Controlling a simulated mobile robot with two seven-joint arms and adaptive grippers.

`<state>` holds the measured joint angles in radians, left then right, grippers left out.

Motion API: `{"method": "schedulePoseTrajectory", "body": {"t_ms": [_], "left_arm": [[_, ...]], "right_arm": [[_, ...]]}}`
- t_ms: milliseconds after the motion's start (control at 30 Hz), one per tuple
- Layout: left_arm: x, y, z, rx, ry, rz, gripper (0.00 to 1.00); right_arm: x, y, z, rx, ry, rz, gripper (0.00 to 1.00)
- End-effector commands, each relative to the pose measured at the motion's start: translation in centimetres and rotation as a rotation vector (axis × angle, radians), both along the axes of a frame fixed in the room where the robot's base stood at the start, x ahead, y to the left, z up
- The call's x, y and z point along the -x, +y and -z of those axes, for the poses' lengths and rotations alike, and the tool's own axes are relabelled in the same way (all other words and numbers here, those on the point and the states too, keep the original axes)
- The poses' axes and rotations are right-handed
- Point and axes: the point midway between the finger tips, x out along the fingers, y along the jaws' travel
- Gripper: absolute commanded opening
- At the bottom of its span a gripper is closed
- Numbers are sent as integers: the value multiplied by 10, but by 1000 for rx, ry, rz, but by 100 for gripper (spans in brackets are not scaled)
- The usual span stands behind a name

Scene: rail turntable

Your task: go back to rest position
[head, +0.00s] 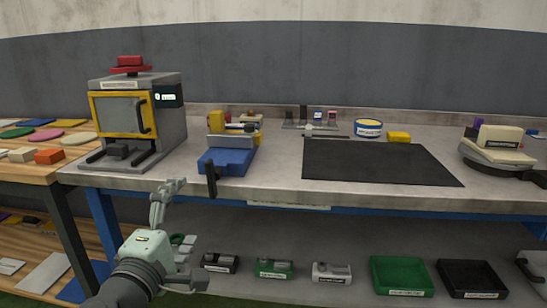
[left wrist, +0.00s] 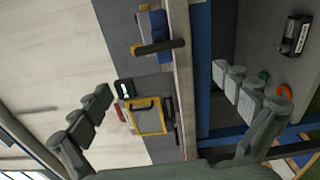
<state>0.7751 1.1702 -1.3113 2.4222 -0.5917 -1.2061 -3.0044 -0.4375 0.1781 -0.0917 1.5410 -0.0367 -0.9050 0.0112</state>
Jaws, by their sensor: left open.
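My left gripper (head: 181,212) is in the lower left of the head view, just in front of the workbench's front edge. Its grey fingers are spread wide with nothing between them. In the left wrist view the open left gripper (left wrist: 162,80) has one finger at each side, and the bench edge runs between them. The grey workbench (head: 270,183) stands beyond it. My right gripper is in neither view.
On the bench are a yellow-framed machine (head: 122,115), a blue vise (head: 226,160), a black mat (head: 378,161) and a cream device (head: 498,144). The lower shelf holds a green bin (head: 401,274) and a black bin (head: 470,277). A wooden table (head: 48,170) adjoins at left.

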Motion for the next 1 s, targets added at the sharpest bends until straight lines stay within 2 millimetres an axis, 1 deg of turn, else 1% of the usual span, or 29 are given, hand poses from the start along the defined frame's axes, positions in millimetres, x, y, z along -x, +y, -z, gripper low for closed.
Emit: {"method": "schedulePoseTrajectory", "body": {"t_ms": [167,400,500,600,767,1000], "left_arm": [[-27,-1,-2,0,-4,-1,100],[-74,-3,-1,0,-3,-1,100],[-91,-3,-1,1,-2,-1,100],[-103,-4,-1,1,-2,1,100],[-115,-4,-1,1,0,1,100],[-114,-5,0,26,1,2,100]], "right_arm": [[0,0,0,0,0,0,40],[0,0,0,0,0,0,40],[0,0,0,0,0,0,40],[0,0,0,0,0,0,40],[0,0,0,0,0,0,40],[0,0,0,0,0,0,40]]}}
